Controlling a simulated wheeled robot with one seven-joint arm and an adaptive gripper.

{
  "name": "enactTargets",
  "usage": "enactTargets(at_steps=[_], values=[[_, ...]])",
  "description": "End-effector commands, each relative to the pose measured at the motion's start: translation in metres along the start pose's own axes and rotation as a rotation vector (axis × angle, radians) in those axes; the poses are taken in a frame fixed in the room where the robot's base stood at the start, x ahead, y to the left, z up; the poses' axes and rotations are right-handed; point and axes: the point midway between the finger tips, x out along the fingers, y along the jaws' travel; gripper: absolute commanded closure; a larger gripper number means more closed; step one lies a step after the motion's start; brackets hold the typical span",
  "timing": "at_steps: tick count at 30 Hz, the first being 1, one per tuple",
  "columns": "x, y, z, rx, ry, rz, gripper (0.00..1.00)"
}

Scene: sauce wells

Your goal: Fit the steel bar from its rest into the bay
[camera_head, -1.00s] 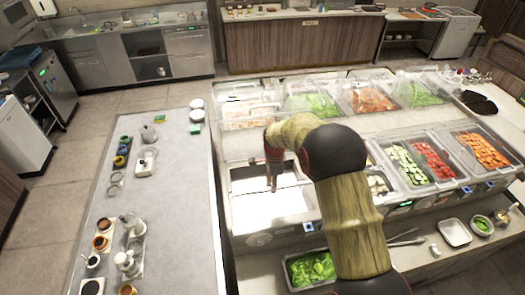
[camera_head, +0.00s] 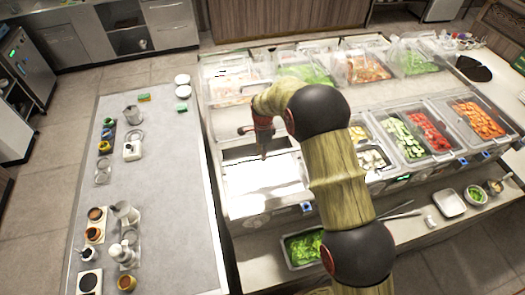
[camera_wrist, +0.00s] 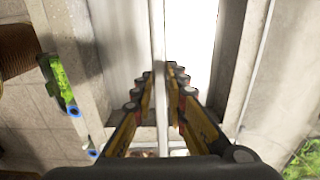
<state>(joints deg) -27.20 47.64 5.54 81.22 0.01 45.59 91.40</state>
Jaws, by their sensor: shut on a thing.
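The steel bar (camera_wrist: 157,25) is a thin pale strip running lengthwise through the middle of the wrist view. My gripper (camera_wrist: 168,80) is shut on it, with one finger on each side. In the head view my gripper (camera_head: 263,155) is over the open bay (camera_head: 262,188) at the front left of the counter. The bar spans the bay from side to side there, nearer its back edge. The bay is bright white in front of the bar and darker behind it. I cannot tell whether the bar's ends touch the bay's rims.
Food pans with lids (camera_head: 305,68) stand behind the bay, and vegetable pans (camera_head: 432,132) stand to its right. A lettuce pan (camera_head: 304,248) is on the lower shelf in front. A grey table (camera_head: 165,215) with jars and cups is at the left, across a narrow gap.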

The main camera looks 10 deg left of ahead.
Motion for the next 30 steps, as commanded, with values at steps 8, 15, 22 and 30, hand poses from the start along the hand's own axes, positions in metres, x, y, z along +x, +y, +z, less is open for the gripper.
enactTargets(at_steps=[8, 15, 22, 30], values=[[0.026, 0.000, 0.000, 0.000, 0.000, -0.001, 1.00], [0.045, 0.000, 0.000, 0.000, 0.000, 0.000, 1.00], [0.064, 0.000, 0.000, 0.000, 0.000, -0.001, 1.00], [0.081, -0.001, 0.000, 0.000, 0.000, -0.001, 1.00]])
